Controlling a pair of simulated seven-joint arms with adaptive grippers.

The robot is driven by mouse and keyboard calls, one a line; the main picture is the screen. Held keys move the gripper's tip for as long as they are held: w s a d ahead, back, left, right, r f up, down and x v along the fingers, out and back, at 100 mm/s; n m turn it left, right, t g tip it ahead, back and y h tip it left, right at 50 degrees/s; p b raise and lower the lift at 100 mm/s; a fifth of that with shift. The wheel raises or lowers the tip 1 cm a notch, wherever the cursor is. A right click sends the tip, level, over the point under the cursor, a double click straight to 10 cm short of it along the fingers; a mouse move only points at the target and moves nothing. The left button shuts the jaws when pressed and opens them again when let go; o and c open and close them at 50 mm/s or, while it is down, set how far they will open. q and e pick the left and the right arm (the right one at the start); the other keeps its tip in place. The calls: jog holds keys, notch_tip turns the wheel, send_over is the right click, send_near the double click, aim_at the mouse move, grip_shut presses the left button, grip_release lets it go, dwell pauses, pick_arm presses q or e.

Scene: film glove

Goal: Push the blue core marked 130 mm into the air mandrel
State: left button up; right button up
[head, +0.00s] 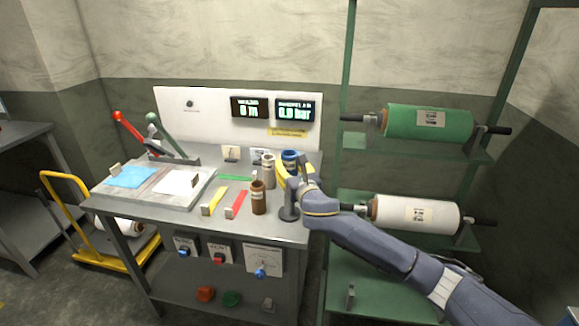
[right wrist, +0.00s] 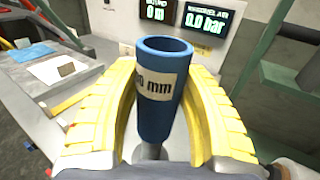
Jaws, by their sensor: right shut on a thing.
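In the right wrist view the blue core (right wrist: 163,95) carries a pale label, of which only "0 mm" can be read. My right gripper (head: 287,170) is shut on it, with yellow fingers (right wrist: 160,100) on either side. A dark grey post on a round base (head: 289,212), apparently the air mandrel, stands at the bench's front right corner, just below the gripper. A grey shaft (right wrist: 151,151) shows under the core; I cannot tell whether they touch. My left gripper is out of view.
A brown core (head: 258,198) and a paler core (head: 268,171) stand left of the gripper. Red (head: 237,204), yellow (head: 213,202) and green (head: 237,177) strips lie on the bench. A rack with a green roll (head: 400,121) and a white roll (head: 390,212) stands right.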

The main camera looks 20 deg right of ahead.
jog(key=shift+f, duration=5.45)
jog(key=o, duration=1.2)
jog(key=s, duration=0.8)
jog(key=s+d, duration=0.1)
jog(key=s, duration=0.3)
